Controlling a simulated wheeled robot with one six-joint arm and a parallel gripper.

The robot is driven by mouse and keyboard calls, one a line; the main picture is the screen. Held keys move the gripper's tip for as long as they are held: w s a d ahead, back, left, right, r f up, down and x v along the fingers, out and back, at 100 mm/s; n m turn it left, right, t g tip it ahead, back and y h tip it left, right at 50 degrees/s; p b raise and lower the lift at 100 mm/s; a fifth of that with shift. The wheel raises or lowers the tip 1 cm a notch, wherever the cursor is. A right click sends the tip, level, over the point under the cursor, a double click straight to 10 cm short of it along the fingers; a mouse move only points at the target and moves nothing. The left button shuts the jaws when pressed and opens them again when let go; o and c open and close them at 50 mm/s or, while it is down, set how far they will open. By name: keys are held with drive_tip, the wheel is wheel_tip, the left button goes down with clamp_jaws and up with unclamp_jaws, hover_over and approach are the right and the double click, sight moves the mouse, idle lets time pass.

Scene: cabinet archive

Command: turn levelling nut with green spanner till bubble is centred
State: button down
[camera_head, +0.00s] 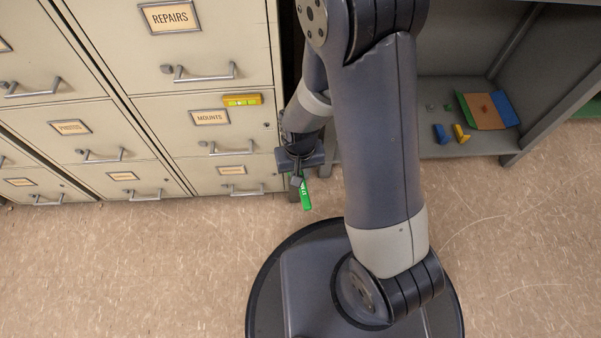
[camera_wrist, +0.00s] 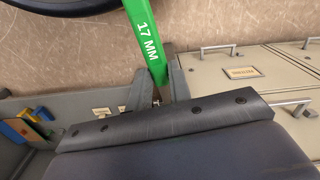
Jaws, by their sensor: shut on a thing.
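The green spanner (camera_head: 306,196) is held by my gripper (camera_head: 297,177) low beside the right edge of the cabinet, its free end hanging over the floor. In the wrist view the spanner (camera_wrist: 147,42), marked 17 MM, runs up from between the fingers of my gripper (camera_wrist: 154,92); its far end is cut off by the top of the picture. A yellow level (camera_head: 242,100) with a green vial sits on the cabinet front above the MOUNTS label. Its bubble is too small to read. I cannot make out the levelling nut in either view.
Filing cabinets (camera_head: 165,75) with protruding drawer handles stand at the left. To the right, a grey open shelf (camera_head: 470,142) holds blue and yellow pieces (camera_head: 461,133) and a coloured board (camera_head: 487,110). The speckled floor (camera_head: 130,270) in front of the cabinets is clear.

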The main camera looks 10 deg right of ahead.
drive_tip(key=shift+w+a, duration=0.15)
drive_tip(key=shift+w, duration=0.9)
drive_tip(key=shift+w+a, duration=0.1)
drive_tip(key=shift+w, duration=0.9)
drive_tip(key=shift+w+a+m+p, duration=0.2)
drive_tip(key=shift+a+m, duration=0.6)
drive_tip(key=shift+m, duration=0.6)
drive_tip(key=shift+w+a+m+p, duration=0.2)
drive_tip(key=shift+a+m, duration=0.55)
drive_tip(key=shift+m, duration=0.65)
drive_tip(key=shift+w+a+m+p, duration=0.2)
drive_tip(key=shift+a+m, duration=0.6)
drive_tip(key=shift+m, duration=0.6)
drive_tip(key=shift+s, duration=0.1)
drive_tip(key=shift+s+a, duration=0.65)
drive_tip(key=shift+s, duration=0.25)
drive_tip(key=shift+s+a, duration=0.65)
drive_tip(key=shift+s, duration=0.2)
